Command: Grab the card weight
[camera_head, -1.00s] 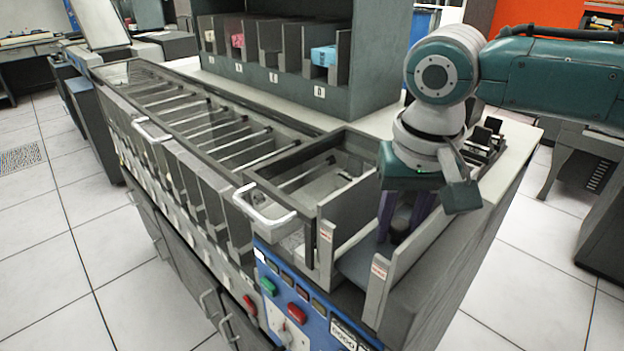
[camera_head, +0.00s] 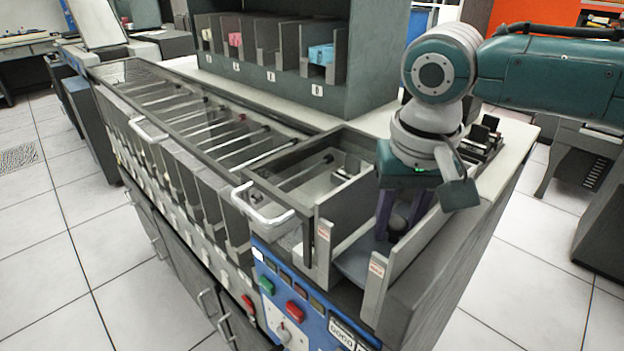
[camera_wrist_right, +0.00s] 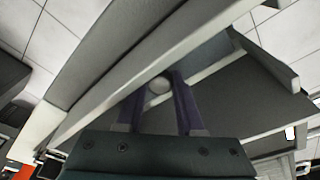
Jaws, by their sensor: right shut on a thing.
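The card weight (camera_head: 397,224) is a dark grey piece with a rounded knob, down in the open feed slot (camera_head: 350,266) at the right end of the machine. My right gripper (camera_head: 399,226) points down into that slot, its purple fingers shut on the weight. In the right wrist view the weight's pale round knob (camera_wrist_right: 159,85) shows between the two purple fingers (camera_wrist_right: 160,88). The weight's lower part is mostly hidden by the fingers and slot wall. My left gripper is in none of the views.
Tall grey slot walls (camera_head: 345,207) stand close on both sides of the fingers. A clear lid with a white handle (camera_head: 262,206) lies left. A shelf with coloured card stacks (camera_head: 321,54) stands behind. A blue button panel (camera_head: 295,303) is in front.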

